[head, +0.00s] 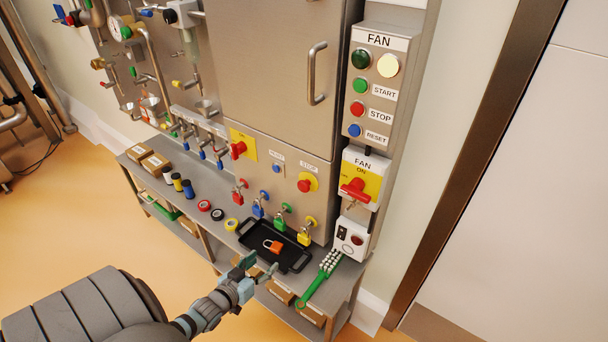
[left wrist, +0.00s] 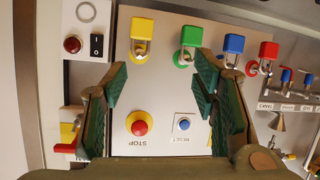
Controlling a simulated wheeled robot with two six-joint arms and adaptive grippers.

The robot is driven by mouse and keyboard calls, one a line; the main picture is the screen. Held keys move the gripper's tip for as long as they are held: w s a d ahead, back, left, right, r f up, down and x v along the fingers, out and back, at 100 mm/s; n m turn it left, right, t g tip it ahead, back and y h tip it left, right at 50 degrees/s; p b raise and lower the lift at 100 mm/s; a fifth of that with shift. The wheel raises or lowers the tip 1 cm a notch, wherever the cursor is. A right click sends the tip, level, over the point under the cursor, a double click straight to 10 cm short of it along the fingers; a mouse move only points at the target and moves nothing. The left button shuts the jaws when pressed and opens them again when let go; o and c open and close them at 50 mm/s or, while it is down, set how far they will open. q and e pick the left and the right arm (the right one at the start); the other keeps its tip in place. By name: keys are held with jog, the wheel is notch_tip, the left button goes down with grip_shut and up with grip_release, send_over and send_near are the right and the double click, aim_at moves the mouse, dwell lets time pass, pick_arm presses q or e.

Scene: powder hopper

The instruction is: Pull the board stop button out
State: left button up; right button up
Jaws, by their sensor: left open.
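The board stop button (head: 305,184) is a red knob on a yellow round base, on the steel panel under a STOP label. It also shows in the left wrist view (left wrist: 139,123), upside down, between the finger lines. A small blue button (left wrist: 184,124) sits beside it. My left gripper (head: 259,266) is open and empty, in front of the bench's front edge, below and apart from the button. In the left wrist view its two green-padded fingers (left wrist: 163,76) stand wide apart. I cannot tell whether the button is pushed in or out. My right gripper is not in view.
Coloured padlocks (head: 281,222) hang along the panel's lower edge. A black tray (head: 250,241) with an orange padlock (head: 273,246) and a green-handled brush (head: 320,279) lie on the bench. A red FAN switch (head: 357,187) is right of the panel.

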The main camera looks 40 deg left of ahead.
pick_arm(q)
jog(key=w+r+t+h+p, duration=0.1)
jog(key=w+r+t, duration=0.35)
jog(key=r, duration=0.95)
jog(key=b, duration=0.8)
send_near(301, 188)
jog(key=shift+h, duration=0.3)
jog(key=w, duration=0.4)
jog(key=shift+w+a+f, duration=0.2)
jog(key=shift+f, duration=0.2)
jog(key=w+b, duration=0.1)
jog(key=b, duration=0.3)
jog(key=w+b, duration=0.2)
jog(key=b, duration=0.2)
jog(key=w+b, duration=0.2)
jog(key=b, duration=0.1)
jog(key=shift+w+a+r+b, duration=0.15)
jog(key=shift+w+r+b, duration=0.1)
jog(key=shift+b, duration=0.15)
jog(key=shift+w+r+b, duration=0.2)
jog(key=shift+w+b, duration=0.05)
jog(key=shift+b, duration=0.4)
jog(key=shift+r, duration=0.1)
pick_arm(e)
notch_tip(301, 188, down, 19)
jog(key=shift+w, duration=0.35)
pick_arm(q)
jog(key=shift+c, duration=0.3)
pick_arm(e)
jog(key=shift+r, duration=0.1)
